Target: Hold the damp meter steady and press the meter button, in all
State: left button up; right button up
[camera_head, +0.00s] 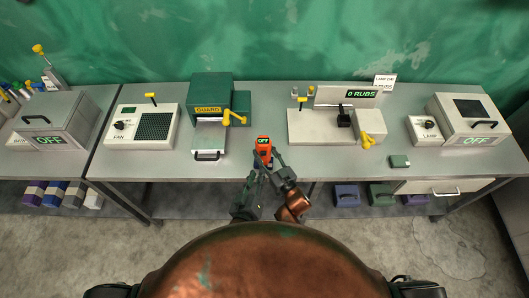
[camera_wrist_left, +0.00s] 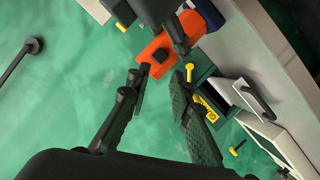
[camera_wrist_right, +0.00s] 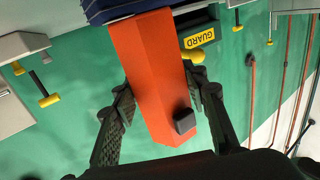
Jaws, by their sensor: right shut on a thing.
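The damp meter (camera_head: 264,143) is an orange block with a lit display reading OFF, above the table's front edge. My right gripper (camera_head: 272,157) is shut on it; in the right wrist view its fingers lie on both sides of the orange body (camera_wrist_right: 150,70). The black meter button (camera_wrist_right: 184,121) faces that camera. My left gripper (camera_head: 256,168) is just in front of the meter. In the left wrist view its fingers (camera_wrist_left: 160,80) stand apart with nothing between them, close to the orange body and the black button (camera_wrist_left: 160,55). I cannot tell whether they touch.
The guard machine (camera_head: 210,100) with a yellow knob stands behind on the left, the FAN box (camera_head: 140,127) farther left. The rub machine (camera_head: 335,125) and the LAMP box (camera_head: 468,120) stand to the right. A small green block (camera_head: 399,161) lies near the table's front edge.

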pick_arm(q)
grip_shut()
dwell(1.2)
